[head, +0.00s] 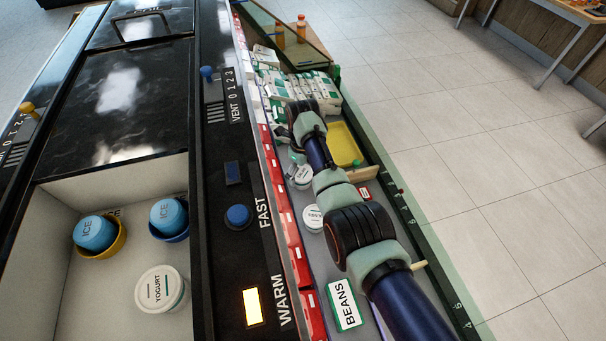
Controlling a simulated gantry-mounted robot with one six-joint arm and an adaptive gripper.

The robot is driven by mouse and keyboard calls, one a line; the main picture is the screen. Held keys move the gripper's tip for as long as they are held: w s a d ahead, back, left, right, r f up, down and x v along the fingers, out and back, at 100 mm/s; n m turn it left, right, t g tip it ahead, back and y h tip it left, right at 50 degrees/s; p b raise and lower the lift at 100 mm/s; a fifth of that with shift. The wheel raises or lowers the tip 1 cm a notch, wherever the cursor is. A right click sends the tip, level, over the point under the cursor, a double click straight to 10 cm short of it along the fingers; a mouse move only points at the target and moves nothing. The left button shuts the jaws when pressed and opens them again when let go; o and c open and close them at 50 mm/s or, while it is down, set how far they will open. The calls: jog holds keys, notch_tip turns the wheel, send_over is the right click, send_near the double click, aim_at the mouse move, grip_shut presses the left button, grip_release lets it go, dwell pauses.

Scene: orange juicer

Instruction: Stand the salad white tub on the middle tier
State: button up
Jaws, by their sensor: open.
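Two white lidded tubs stand on the narrow grey counter strip beside my arm: a farther tub (302,176) and a nearer tub (313,217). Their lettering is too small to read surely, so I cannot tell which is the salad tub. My gripper (297,157) is open near the farther tub, partly hidden by my own wrist; I cannot tell whether it touches the tub. A third white tub (160,289), marked YOGURT, stands in the pale bin at the lower left. I cannot make out the middle tier clearly.
Blue ICE tubs (95,232) sit in bowls in the left bin. A yellow tray (343,145) and white-green cartons (306,90) lie beyond my arm. A glass panel (288,38) rises at the back.

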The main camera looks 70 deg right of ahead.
aim_at(303, 173)
notch_tip(303, 173, up, 8)
jog(key=shift+r+p, duration=0.2)
jog(key=shift+p, duration=0.75)
